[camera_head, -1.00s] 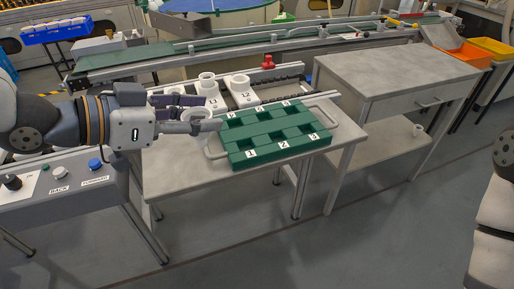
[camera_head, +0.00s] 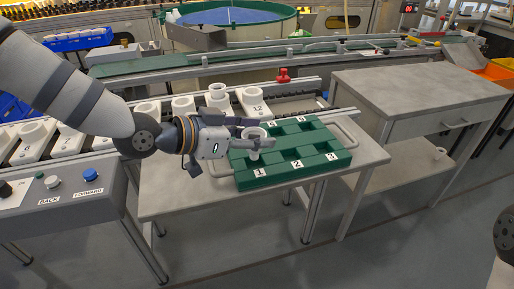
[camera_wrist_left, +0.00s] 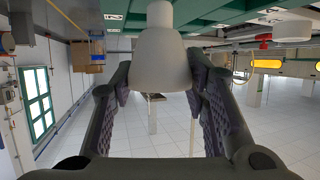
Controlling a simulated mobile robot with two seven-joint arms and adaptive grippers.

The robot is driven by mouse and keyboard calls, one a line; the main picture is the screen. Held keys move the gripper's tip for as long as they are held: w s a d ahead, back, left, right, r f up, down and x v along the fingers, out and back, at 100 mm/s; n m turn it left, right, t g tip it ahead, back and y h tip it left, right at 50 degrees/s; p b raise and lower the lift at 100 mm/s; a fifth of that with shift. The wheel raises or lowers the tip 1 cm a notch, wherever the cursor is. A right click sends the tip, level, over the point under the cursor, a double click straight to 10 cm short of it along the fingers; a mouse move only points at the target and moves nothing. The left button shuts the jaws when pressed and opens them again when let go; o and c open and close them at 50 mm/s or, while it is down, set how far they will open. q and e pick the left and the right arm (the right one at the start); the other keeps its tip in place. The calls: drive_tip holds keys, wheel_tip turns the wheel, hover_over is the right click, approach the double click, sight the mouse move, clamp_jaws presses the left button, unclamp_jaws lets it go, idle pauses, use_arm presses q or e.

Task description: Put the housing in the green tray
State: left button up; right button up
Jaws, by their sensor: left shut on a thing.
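The housing (camera_head: 254,143) is a small white cup-like part with a round rim. My left gripper (camera_head: 262,132) is shut on it, with a finger on each side. It is over the green tray (camera_head: 302,176), above the left compartments near label 1. Whether its lower end touches the tray is not clear. In the left wrist view the housing (camera_wrist_left: 162,55) sits between the two dark fingers, with part of the green tray (camera_wrist_left: 215,22) behind. The tray's visible compartments look empty. My right gripper is out of view.
The tray, with grey handles, rests on a grey table (camera_head: 185,190). White fixtures (camera_head: 183,106) stand on the conveyor behind it. A control box (camera_head: 70,190) with buttons is at the left. A grey drawer table (camera_head: 415,90) stands right.

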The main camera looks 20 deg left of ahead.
use_arm(q)
wheel_tip(320, 180, down, 4)
drive_tip(key=shift+w+r+b, duration=0.1)
drive_tip(key=shift+r+b, duration=0.05)
drive_tip(key=shift+b, duration=0.15)
drive_tip(key=shift+r, duration=0.2)
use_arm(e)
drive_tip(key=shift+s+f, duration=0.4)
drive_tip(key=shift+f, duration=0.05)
use_arm(q)
drive_tip(key=shift+f, duration=0.2)
drive_tip(key=o, duration=1)
drive_tip(key=shift+c, duration=0.2)
